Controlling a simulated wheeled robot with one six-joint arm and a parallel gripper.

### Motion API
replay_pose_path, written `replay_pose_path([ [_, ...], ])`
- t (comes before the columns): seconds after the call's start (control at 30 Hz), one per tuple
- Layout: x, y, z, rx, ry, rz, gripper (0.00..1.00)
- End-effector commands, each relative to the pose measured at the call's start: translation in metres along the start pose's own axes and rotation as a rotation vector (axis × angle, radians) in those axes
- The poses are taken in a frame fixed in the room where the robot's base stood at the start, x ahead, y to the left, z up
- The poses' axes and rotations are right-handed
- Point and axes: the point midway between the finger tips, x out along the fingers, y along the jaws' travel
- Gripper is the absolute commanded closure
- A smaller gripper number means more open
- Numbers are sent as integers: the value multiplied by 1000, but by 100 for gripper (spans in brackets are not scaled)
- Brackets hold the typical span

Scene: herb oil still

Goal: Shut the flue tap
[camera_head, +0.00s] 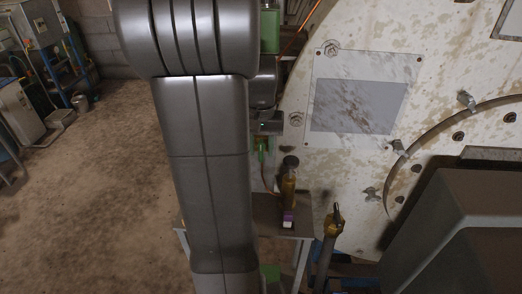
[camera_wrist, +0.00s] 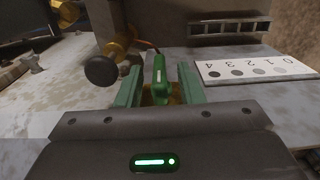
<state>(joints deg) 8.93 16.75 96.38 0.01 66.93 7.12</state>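A green handle (camera_wrist: 160,70) with a small white mark, most likely the flue tap's, stands upright between my gripper's fingers in the wrist view. My gripper (camera_wrist: 160,82) is open, with a green finger on each side of the handle and a visible gap at both sides. Its fingers do not look closed on it. A yellow-brass fitting lies partly hidden below the handle. In the head view my gripper (camera_head: 262,148) shows only partly beside my arm, which hides much of that spot.
A brass fitting with a round black knob (camera_wrist: 101,71) stands close left of my gripper. A white card (camera_wrist: 255,68) numbered 0 to 4 lies to the right. In the head view, a large stained pale drum (camera_head: 340,175) and dark grey box (camera_head: 465,235) fill the right; the floor at left is open.

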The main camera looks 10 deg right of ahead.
Motion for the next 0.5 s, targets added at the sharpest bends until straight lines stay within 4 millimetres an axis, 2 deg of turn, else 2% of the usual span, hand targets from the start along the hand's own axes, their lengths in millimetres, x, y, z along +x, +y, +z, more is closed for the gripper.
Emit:
replay_pose_path([
  [0.2,15,0,0,0,0,0,66],
  [0.47,16,0,0,0,1,0,66],
  [0.5,16,0,0,0,1,0,72],
])
